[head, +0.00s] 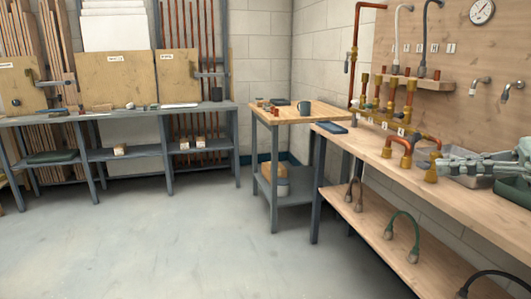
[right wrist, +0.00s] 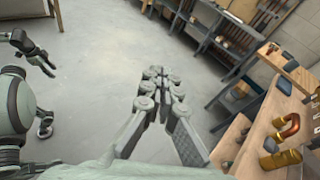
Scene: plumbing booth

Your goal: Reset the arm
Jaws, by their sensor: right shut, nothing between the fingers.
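My right gripper (head: 446,166) reaches in from the right edge of the head view, over the long wooden workbench (head: 352,143). In the right wrist view its fingers (right wrist: 158,76) are together, with nothing between them. In that view the fingertips show against the grey floor, with the bench to their right. My left gripper cannot be made out in the head view. Parts of my own body show at the left of the right wrist view.
Copper pipework with brass fittings (head: 407,146) stands on the bench beside my right gripper. A grey tray (head: 478,180) lies beneath the arm. A small table (head: 300,113) holds a mug (head: 304,107). The floor (head: 150,235) is clear.

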